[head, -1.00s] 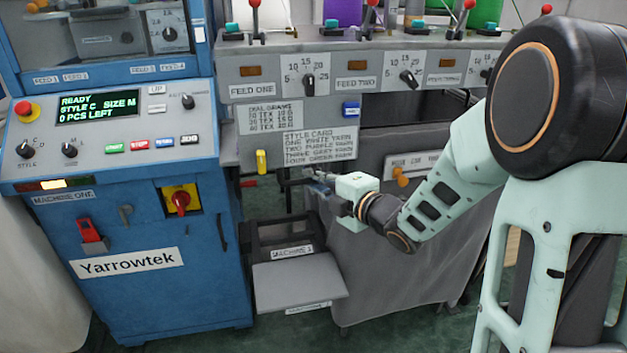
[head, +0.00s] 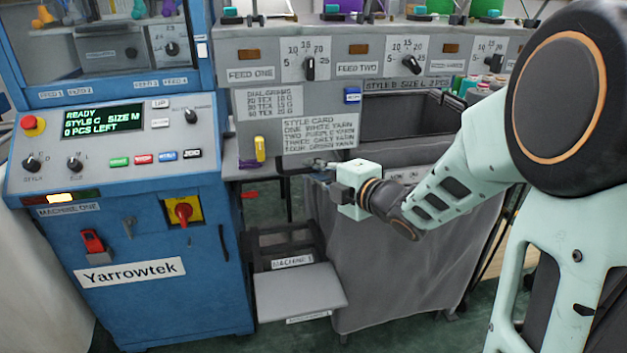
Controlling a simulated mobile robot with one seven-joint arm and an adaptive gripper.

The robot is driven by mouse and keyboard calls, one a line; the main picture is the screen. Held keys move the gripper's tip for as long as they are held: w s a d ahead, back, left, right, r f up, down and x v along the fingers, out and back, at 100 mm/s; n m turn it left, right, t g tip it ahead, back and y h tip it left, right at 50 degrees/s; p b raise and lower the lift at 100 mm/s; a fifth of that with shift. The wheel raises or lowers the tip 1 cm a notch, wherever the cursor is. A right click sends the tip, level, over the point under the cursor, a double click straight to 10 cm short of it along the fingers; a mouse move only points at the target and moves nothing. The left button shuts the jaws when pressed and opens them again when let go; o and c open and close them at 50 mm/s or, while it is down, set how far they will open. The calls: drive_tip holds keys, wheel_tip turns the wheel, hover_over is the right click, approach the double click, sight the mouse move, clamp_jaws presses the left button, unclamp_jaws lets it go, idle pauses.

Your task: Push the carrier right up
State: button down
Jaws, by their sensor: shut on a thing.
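My gripper (head: 322,164) is in the middle of the head view, below the style card, with its fingers pointing left. It is shut on a thin dark bar (head: 290,167) in front of the knitting row. The fingertips are small and dark here, so the exact hold is hard to see. I cannot tell for sure which part is the carrier or whether the bar belongs to it. My arm's wrist hides part of the grey bin's front rim.
The grey fabric bin (head: 390,265) stands right of a low grey tray (head: 300,292). The blue machine (head: 150,310) is at left. The feed panel (head: 375,48) with dials is above. A yellow handle (head: 260,150) is close left of my gripper. Green floor shows between machine and tray.

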sight(313, 25)
wheel_tip(313, 25, up, 34)
drive_tip(key=p, duration=2)
drive_tip(key=shift+f+p, duration=0.1)
drive_tip(key=shift+p, duration=0.2)
drive_tip(key=shift+r, duration=0.2)
drive_tip(key=c, duration=2.4)
unclamp_jaws()
drive_tip(key=shift+o, duration=0.7)
drive_tip(key=shift+f, duration=0.1)
drive_tip(key=shift+f, duration=0.1)
